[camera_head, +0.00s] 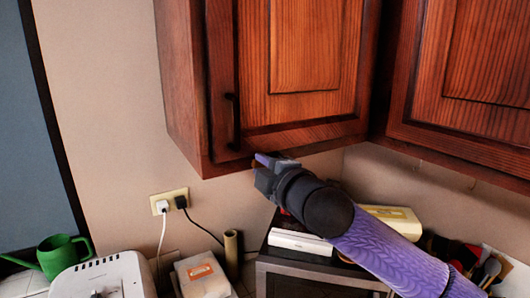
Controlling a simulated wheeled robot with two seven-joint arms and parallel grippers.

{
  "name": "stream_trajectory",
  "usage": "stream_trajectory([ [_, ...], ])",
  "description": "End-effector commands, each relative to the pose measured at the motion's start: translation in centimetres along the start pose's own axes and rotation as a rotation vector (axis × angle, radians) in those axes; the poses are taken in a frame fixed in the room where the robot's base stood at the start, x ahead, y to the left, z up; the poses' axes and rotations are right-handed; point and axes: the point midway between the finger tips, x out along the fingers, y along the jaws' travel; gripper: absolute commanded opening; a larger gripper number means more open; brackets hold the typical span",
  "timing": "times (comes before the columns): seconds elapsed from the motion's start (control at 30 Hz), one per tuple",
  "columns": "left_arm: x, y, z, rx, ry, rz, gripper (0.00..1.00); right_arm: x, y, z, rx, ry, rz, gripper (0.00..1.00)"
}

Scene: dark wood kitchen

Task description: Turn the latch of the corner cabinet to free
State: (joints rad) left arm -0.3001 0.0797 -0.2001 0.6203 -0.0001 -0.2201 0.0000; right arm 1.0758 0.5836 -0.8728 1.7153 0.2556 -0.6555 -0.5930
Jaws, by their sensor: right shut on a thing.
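The corner cabinet (302,45) is a reddish-brown wooden wall cabinet with a panelled door and a dark vertical handle (234,120) at the door's left side. The door looks closed. My right gripper (264,163) reaches up from the lower right to the cabinet's bottom edge, below and right of the handle. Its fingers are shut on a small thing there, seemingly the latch. The gripper hides the latch, so its turn angle cannot be read. My left gripper is not in view.
A second wall cabinet (475,75) adjoins at the right. Below my right arm are a dark microwave-like box (315,274) and a white box (300,241). A wall socket (169,201), a white appliance (104,277) and a green watering can (60,254) are at the left.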

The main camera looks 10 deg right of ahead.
Motion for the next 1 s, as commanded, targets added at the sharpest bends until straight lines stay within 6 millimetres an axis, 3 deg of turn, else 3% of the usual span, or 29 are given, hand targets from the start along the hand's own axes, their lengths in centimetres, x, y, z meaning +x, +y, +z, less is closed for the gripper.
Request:
stream_trajectory([
  [0.4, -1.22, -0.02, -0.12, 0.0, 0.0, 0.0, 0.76, 0.0, -0.67, 0.08, -0.158, 0.0, -0.001, 0.0],
  [0.93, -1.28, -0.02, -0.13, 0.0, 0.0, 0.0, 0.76, 0.01, -0.87, 0.12, -0.178, -0.001, -0.002, 0.0],
  [0.97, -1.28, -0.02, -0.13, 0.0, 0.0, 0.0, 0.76, 0.01, -0.87, 0.12, -0.178, -0.001, -0.002, 0.29],
  [1.0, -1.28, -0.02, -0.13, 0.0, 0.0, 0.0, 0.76, 0.01, -0.87, 0.12, -0.178, -0.001, -0.002, 0.37],
])
